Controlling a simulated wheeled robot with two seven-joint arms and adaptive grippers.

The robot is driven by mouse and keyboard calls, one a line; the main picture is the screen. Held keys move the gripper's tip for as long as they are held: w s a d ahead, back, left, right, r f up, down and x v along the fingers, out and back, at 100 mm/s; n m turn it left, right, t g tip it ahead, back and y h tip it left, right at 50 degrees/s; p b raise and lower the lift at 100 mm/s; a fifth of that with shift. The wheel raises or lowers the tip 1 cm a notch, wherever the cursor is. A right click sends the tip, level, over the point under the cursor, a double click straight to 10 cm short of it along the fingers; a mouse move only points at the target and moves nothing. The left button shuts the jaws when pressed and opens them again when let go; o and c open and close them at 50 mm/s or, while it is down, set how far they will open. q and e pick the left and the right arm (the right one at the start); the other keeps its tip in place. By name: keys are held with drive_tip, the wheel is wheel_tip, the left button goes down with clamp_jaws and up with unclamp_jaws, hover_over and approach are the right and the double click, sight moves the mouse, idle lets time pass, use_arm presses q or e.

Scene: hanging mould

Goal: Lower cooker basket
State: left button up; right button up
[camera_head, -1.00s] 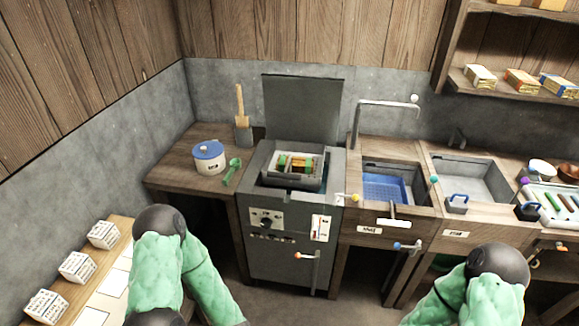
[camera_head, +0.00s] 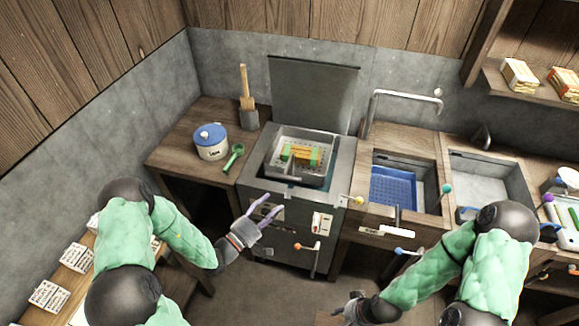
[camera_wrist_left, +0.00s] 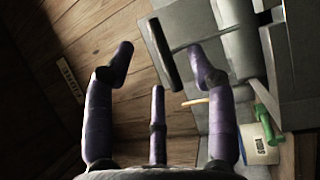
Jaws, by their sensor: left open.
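The grey cooker (camera_head: 330,195) stands in the middle with its lid (camera_head: 312,95) upright behind it. The perforated grey cooker basket (camera_head: 320,172) is in its top opening, with its rim above the cooker's top; green and yellow-orange pieces lie inside. My left gripper (camera_head: 268,210) is open and empty before the cooker's front left, lower than the basket. In the left wrist view, my open purple fingers (camera_wrist_left: 164,62) spread on both sides of a dark bar (camera_wrist_left: 163,53) with a thin rod. Contact cannot be told. My right gripper (camera_head: 352,308) is low at the front, its fingers unclear.
A sink with a blue basket (camera_head: 393,188) is on the right. Levers with an orange knob (camera_head: 298,246) and a yellow knob (camera_head: 358,201) stick out.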

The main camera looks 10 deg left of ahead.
sight(284, 179)
use_arm(q)
drive_tip(key=shift+n+t+y, duration=0.3)
drive_tip(key=shift+t+y, duration=0.3)
drive_tip(key=shift+y, duration=0.1)
drive_tip(key=w+r, duration=0.1)
drive_tip(key=w, duration=0.2)
drive_tip(key=w+d+r, duration=0.1)
drive_tip(key=w, duration=0.3)
drive_tip(key=w+d+r, duration=0.1)
drive_tip(key=w, duration=0.2)
drive_tip(key=shift+w+d+r+b, duration=0.1)
drive_tip(key=shift+w+r+b, duration=0.05)
drive_tip(key=shift+w+b, duration=0.25)
clamp_jaws()
